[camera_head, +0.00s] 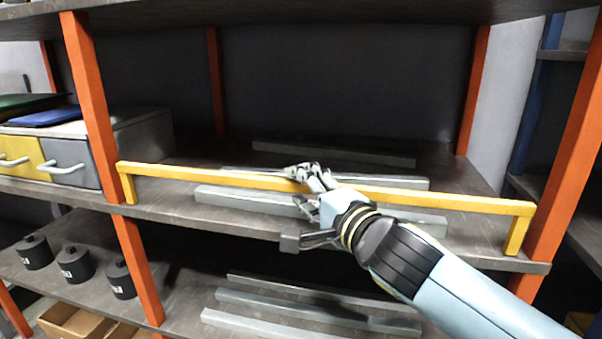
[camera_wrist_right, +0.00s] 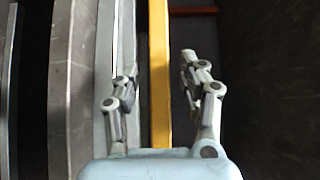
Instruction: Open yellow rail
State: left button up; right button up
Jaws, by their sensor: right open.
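The yellow rail (camera_head: 440,199) is a long bar across the front of the middle shelf, with a short leg at each end by the orange posts. My right gripper (camera_head: 299,189) is at the middle of the rail, coming from the lower right. In the right wrist view, the rail (camera_wrist_right: 159,75) runs between the two spread fingers of the gripper (camera_wrist_right: 157,88), with a gap on each side. The gripper is open and holds nothing. The fingers and hand hide a short stretch of the rail in the head view. My left gripper is not in view.
Several galvanized bars, such as one at the back (camera_head: 335,155), lie on the middle shelf (camera_head: 165,208) behind and under the rail. More bars lie on the shelf below. A drawer unit (camera_head: 70,150) stands left, and black cylinders (camera_head: 75,264) stand lower left.

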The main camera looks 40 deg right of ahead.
jog(key=shift+w, duration=0.5)
jog(key=shift+c, duration=0.2)
grip_shut()
